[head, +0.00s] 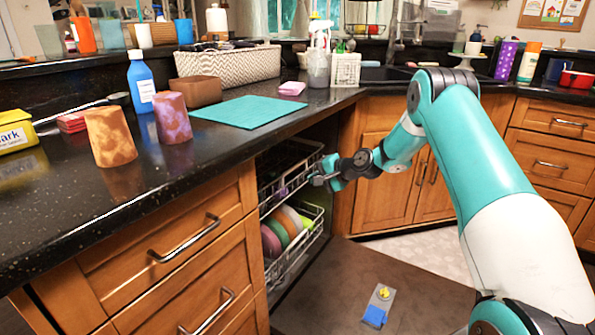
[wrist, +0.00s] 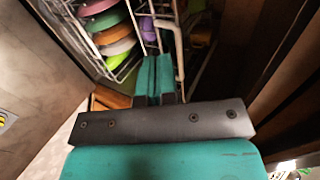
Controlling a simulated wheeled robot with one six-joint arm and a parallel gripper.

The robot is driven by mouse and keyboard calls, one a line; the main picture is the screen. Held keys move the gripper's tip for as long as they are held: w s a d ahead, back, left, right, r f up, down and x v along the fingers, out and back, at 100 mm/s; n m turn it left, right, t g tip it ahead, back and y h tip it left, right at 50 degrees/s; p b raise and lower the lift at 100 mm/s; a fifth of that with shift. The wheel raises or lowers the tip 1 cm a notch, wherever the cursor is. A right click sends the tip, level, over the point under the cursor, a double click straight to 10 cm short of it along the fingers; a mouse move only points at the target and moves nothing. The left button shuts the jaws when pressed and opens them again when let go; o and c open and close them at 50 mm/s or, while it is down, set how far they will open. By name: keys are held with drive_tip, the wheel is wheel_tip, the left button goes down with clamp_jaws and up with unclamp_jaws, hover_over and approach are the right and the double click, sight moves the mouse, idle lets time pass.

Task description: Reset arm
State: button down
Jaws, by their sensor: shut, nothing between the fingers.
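My arm reaches in from the right in the head view. My gripper (head: 322,178) is at the front of the open dishwasher's upper rack (head: 292,187). In the wrist view my gripper (wrist: 154,78) has its two teal fingers together, with nothing seen between them. The fingertips are close to the white rack wire; I cannot tell if they touch it. The lower rack (head: 297,250) holds several coloured plates (head: 281,230), which also show in the wrist view (wrist: 108,27).
The dishwasher door (head: 350,275) is folded down, with a grey and blue item (head: 379,306) on it. The black counter (head: 210,180) carries an orange cup (head: 110,138), a purple cup (head: 172,118), a blue bottle (head: 141,82) and a teal mat (head: 243,111). Wooden cabinets flank the opening.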

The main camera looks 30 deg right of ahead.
drive_tip(key=s+a+r+n+g+h, duration=0.2)
drive_tip(key=s+a+r+n+g, duration=0.35)
drive_tip(key=s+a, duration=0.55)
drive_tip(key=s+r+n+g+h, duration=0.1)
drive_tip(key=s+r+n+h, duration=0.15)
drive_tip(key=s, duration=0.75)
drive_tip(key=s+r+n+g+h, duration=0.1)
drive_tip(key=s+n, duration=0.3)
drive_tip(key=s, duration=0.7)
drive_tip(key=s+a+r+n+g+y, duration=0.1)
drive_tip(key=s+a+r+n+y, duration=0.1)
drive_tip(key=s+a+r+n, duration=0.35)
drive_tip(key=s+a+r+n+g+y, duration=0.2)
drive_tip(key=s+a+r, duration=0.1)
drive_tip(key=s+a, duration=0.55)
wheel_tip(320, 180, up, 20)
drive_tip(key=w+a+p, duration=0.1)
drive_tip(key=w+p, duration=0.1)
drive_tip(key=p, duration=1.8)
drive_tip(key=shift+w+r+p, duration=0.15)
drive_tip(key=shift+r+p, duration=0.05)
drive_tip(key=shift+p, duration=0.2)
drive_tip(key=shift+a+f, duration=0.1)
